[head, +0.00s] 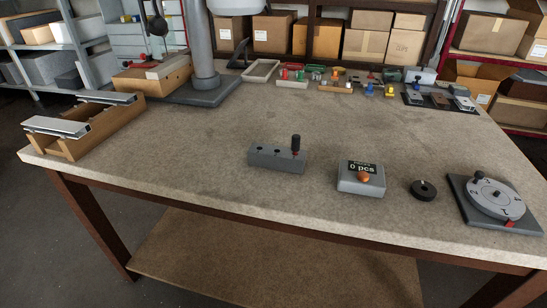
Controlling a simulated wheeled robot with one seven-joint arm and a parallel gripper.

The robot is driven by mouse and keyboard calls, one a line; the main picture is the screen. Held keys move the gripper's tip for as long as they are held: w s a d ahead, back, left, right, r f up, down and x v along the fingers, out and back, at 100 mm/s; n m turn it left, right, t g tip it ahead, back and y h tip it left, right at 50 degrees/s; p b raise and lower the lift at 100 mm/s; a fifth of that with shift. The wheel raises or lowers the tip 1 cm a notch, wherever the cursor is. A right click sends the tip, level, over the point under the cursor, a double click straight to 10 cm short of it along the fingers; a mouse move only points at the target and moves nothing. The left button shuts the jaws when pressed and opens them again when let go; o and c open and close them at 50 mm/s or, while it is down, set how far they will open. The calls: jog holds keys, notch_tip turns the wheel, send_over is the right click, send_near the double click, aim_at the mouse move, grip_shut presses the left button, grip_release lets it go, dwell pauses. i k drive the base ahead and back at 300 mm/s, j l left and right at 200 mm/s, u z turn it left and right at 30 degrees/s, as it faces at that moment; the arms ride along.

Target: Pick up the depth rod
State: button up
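A short black rod with a red band near its foot, which looks like the depth rod (296,143), stands upright at the right end of a grey block (272,158). The block lies near the middle of the table and has other dark holes in its top, to the left of the rod. The rod's lower end is hidden in the block. My gripper is not in view.
Right of the block are a counter box (348,185) reading "0 pcs" with an orange button, a black ring (423,190) and a round dial plate (494,198). A wooden holder with profiles (88,130) stands left. A thick grey column (199,45) stands behind. The table (180,165) around the block is clear.

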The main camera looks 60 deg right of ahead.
aim_at(296, 138)
jog(key=k+l+z, duration=0.1)
jog(key=l, duration=0.25)
jog(key=k+l, duration=0.25)
jog(key=k+l+z, duration=0.15)
jog(key=l, duration=0.35)
jog(key=k+l, duration=0.15)
jog(key=l, duration=0.2)
jog(key=k+z, duration=0.05)
